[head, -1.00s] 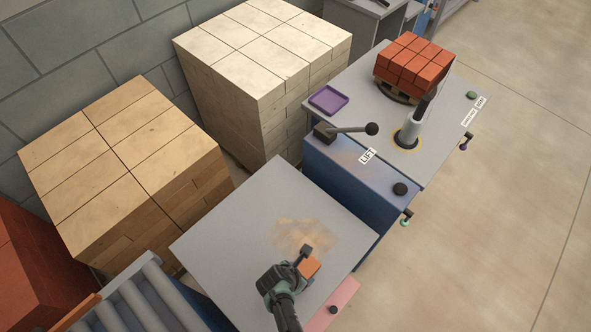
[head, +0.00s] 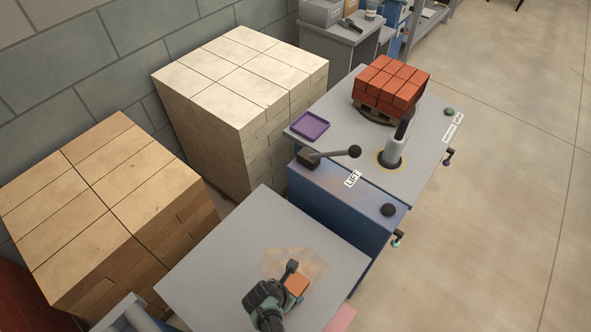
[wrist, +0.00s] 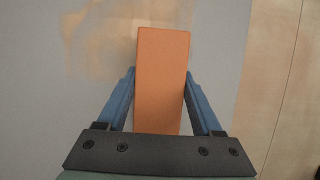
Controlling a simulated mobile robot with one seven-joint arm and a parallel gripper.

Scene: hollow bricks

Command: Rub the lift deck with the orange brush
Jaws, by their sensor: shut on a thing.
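The lift deck (head: 210,262) is a flat grey plate in the lower middle of the head view. A tan dusty smear (head: 283,258) lies on it, and part of the smear shows in the wrist view (wrist: 95,40). The orange brush (wrist: 163,75) is a plain orange block between the blue fingers of my gripper (wrist: 160,95). My gripper is shut on it; in the head view the brush (head: 297,285) is over the near right part of the smear. I cannot tell whether its underside touches the deck.
Behind the deck stands a blue cabinet (head: 340,208) labelled LIFT, with a black-knobbed lever (head: 335,154). A grey table bears a purple tray (head: 310,125) and red bricks (head: 392,80). Pale (head: 240,75) and tan (head: 100,200) brick stacks stand left. Open floor (head: 500,200) lies right.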

